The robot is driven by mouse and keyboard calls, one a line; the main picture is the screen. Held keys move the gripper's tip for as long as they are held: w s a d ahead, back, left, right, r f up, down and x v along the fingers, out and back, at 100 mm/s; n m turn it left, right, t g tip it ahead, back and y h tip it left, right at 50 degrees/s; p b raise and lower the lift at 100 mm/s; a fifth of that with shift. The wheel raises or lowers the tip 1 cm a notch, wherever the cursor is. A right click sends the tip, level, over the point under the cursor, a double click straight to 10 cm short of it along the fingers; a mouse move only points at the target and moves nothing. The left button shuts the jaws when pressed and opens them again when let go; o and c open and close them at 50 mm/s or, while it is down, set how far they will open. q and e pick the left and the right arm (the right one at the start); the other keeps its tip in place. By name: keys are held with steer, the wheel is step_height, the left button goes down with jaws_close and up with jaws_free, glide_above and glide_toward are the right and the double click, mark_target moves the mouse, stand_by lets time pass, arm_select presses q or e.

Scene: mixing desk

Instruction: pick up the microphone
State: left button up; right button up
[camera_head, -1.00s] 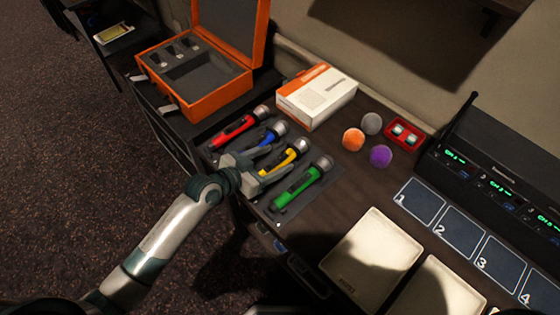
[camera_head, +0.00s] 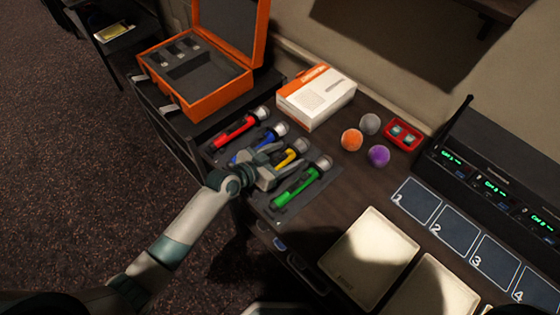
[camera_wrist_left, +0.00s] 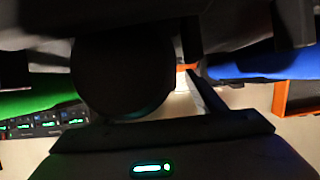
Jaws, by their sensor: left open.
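Four microphones lie side by side on a dark mat: red (camera_head: 233,132), blue (camera_head: 250,149), yellow (camera_head: 286,158) and green (camera_head: 293,190), each with a silver head. My left gripper (camera_head: 278,163) is open, low over the yellow microphone, with its fingers to either side of it. The gripper hides the yellow handle's lower part; I cannot tell whether it touches. The left wrist view is dark and close, with green (camera_wrist_left: 35,101) at the left, blue (camera_wrist_left: 265,62) at the right and a dark round shape between.
An open orange case (camera_head: 207,103) stands at the back left, with a white and orange box (camera_head: 316,98) beside it. Foam balls, a red tray (camera_head: 403,135), numbered pads (camera_head: 453,231), pale panels (camera_head: 369,259) and a receiver (camera_head: 490,180) occupy the right.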

mark_target(286, 154)
arm_select(q)
steer(key=c, duration=1.4)
steer(key=shift+r, duration=0.1)
steer(key=shift+r, duration=0.35)
step_height(286, 154, up, 3)
steer(key=shift+r+b, duration=0.1)
steer(key=shift+b, duration=0.5)
steer(key=s+d+r, duration=0.1)
steer(key=s+r, duration=0.1)
steer(key=s, duration=0.1)
steer(key=s+d+r+b, duration=0.1)
steer(key=s+r, duration=0.1)
steer(key=s, duration=0.1)
steer(key=s+d+r, duration=0.1)
steer(key=s+r, duration=0.1)
steer(key=s, duration=0.2)
steer(key=shift+b, duration=0.35)
steer(key=shift+s+d+r, duration=0.25)
steer(key=shift+s+r, duration=0.25)
steer(key=shift+s, duration=0.1)
steer(key=shift+w+a, duration=0.1)
